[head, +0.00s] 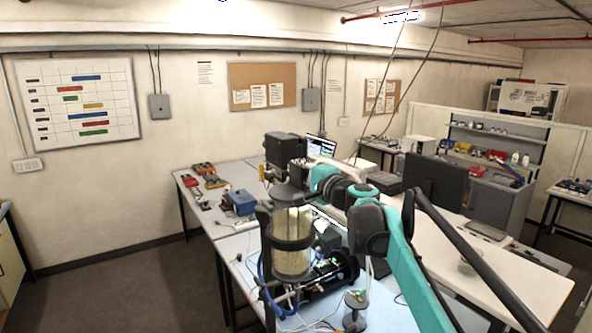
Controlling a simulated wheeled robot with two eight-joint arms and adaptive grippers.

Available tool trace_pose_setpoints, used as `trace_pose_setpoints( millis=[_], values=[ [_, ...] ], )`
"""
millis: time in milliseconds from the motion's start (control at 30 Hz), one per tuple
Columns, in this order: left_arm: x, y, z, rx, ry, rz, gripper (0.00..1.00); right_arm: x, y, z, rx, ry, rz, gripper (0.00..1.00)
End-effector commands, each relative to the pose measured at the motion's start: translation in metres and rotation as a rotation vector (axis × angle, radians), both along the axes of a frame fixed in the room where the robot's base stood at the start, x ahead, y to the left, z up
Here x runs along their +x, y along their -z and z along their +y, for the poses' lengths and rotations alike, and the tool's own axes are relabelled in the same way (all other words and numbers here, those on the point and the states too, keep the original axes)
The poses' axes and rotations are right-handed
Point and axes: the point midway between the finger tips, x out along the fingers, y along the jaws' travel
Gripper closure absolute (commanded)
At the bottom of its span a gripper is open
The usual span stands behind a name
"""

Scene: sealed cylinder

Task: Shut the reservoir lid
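The reservoir (292,252) is a clear upright cylinder with a dark band around its middle, standing on the near workbench at the centre of the head view. A dark lid (287,196) shows at its top; from this angle I cannot tell whether it is fully seated. My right arm comes in from the right, and its gripper (303,178) is at the lid's upper right side. The gripper is small and dark against dark things behind it, so its fingers and any contact with the lid are unclear. My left gripper is not in view.
Blue tubing (263,275) and electronics (334,272) surround the reservoir's base. A blue box (240,202) and tools lie on the bench behind at left. A dark monitor (434,184) stands to the right. Open floor lies at left.

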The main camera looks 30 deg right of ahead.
Motion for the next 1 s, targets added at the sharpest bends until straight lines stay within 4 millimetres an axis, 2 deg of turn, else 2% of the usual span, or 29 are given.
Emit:
trace_pose_setpoints(
  millis=[267,467,1000],
  values=[
    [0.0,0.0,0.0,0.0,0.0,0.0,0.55,0.0,0.0,0.001,-0.019,-0.001,-0.001,1.0],
    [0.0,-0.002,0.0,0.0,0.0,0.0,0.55,0.0,-0.003,0.004,-0.101,-0.001,-0.007,1.0],
    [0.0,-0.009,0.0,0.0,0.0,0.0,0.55,-0.002,-0.009,0.025,-0.573,-0.001,-0.045,1.0]
  ],
)
